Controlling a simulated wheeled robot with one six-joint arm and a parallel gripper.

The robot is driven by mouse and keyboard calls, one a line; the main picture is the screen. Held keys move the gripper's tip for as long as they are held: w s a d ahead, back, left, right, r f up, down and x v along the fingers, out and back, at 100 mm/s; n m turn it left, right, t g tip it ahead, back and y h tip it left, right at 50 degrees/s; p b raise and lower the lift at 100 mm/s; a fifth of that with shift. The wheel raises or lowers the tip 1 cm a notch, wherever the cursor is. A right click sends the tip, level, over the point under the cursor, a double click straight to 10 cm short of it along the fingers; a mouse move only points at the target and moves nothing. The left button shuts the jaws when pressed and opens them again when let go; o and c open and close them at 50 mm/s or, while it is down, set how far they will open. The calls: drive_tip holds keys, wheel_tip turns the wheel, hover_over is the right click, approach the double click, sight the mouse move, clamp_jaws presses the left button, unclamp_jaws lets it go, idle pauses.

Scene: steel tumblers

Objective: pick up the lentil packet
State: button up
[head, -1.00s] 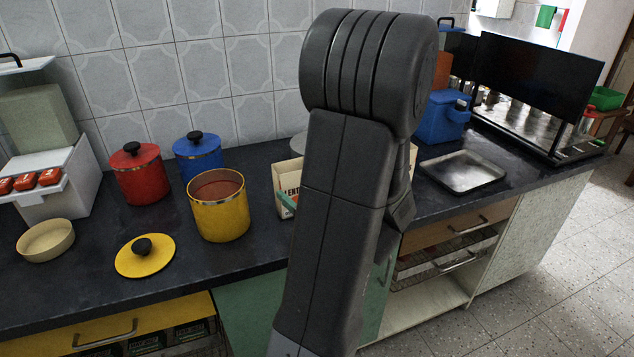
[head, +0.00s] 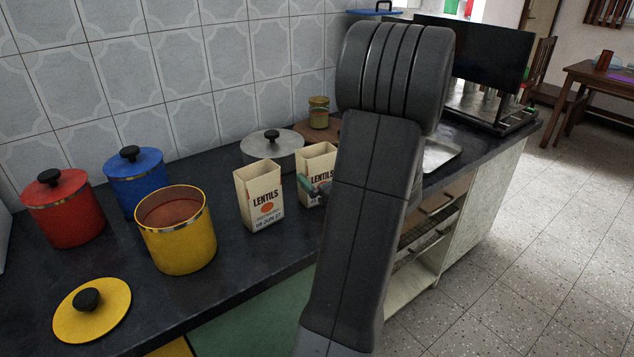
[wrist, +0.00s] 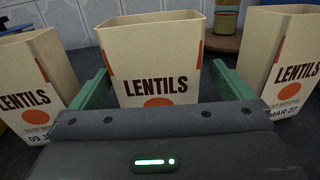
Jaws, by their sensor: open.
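Three cream LENTILS packets with open tops and orange dots stand upright in the wrist view: a left one (wrist: 38,85), a middle one (wrist: 152,60) and a right one (wrist: 285,60). My gripper (wrist: 162,78) is open, its green fingers on either side of the middle packet's lower front. The left finger overlaps that packet's left edge; a gap shows at the right finger. I cannot tell whether either touches. The middle packet's date is hidden by my gripper. In the head view, the left packet (head: 258,196) and the middle packet (head: 317,160) show; my arm hides the right one.
A lidded steel pot (head: 272,147) and a jar (head: 319,112) on a wooden board stand behind the packets. A yellow canister (head: 177,232), its lid (head: 91,310), and blue (head: 135,180) and red (head: 63,208) canisters stand left. Dark counter (head: 225,270) is bare in front.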

drive_tip(key=x, duration=0.4)
drive_tip(key=shift+a+f, duration=0.3)
drive_tip(key=shift+f, duration=0.05)
drive_tip(key=shift+w+a, duration=0.25)
drive_tip(key=shift+w, duration=0.2)
drive_tip(key=c, duration=1.1)
wheel_tip(320, 180, up, 10)
drive_tip(key=p, duration=0.2)
drive_tip(key=shift+s, duration=0.1)
